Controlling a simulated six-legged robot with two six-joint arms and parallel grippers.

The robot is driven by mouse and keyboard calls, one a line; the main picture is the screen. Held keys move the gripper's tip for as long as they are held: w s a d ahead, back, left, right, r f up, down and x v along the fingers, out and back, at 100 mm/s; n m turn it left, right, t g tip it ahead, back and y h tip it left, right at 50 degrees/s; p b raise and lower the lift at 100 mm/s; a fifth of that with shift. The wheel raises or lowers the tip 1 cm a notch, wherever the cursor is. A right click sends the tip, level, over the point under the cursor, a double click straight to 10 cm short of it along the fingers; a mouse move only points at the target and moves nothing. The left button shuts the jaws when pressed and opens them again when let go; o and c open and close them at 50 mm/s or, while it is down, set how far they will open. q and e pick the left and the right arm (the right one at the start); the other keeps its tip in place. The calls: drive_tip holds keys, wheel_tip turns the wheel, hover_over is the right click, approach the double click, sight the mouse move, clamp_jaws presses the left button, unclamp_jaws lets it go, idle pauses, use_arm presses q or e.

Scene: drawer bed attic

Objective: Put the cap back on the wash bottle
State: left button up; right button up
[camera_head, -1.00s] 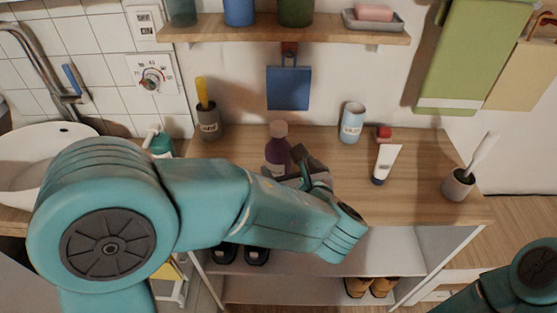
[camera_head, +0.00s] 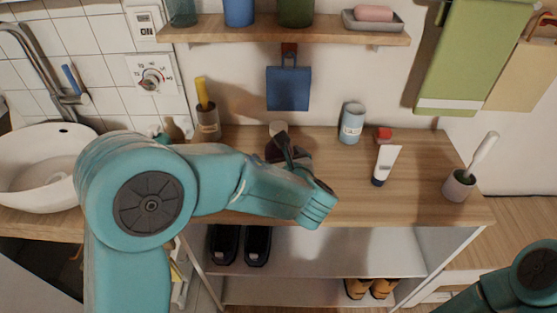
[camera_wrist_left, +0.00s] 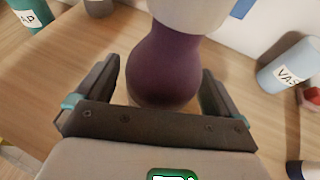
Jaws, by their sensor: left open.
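A purple bottle with a pale top (camera_head: 278,128) stands near the middle of the wooden counter. In the left wrist view its rounded purple body (camera_wrist_left: 163,68) lies between my open fingers, with the pale part (camera_wrist_left: 192,12) above. My left gripper (camera_head: 283,150) is at the bottle in the head view and hides much of its body. The left gripper also shows in the left wrist view (camera_wrist_left: 158,100); gaps appear beside the bottle, and contact is unclear. A small red object (camera_head: 384,133), possibly a cap, lies by the back wall. My right gripper is out of view.
A pale blue labelled cylinder (camera_head: 352,122) and a white tube (camera_head: 386,164) stand right of the bottle. A brush cup (camera_head: 459,184) is farther right, a dark cup (camera_head: 208,122) left. A shelf (camera_head: 290,32) overhangs the back. The counter's front right is clear.

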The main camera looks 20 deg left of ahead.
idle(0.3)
use_arm(q)
drive_tip(key=c, duration=1.2)
wheel_tip(320, 180, up, 20)
drive_tip(key=p, duration=0.4)
drive_tip(key=o, duration=0.4)
drive_tip(key=c, duration=0.7)
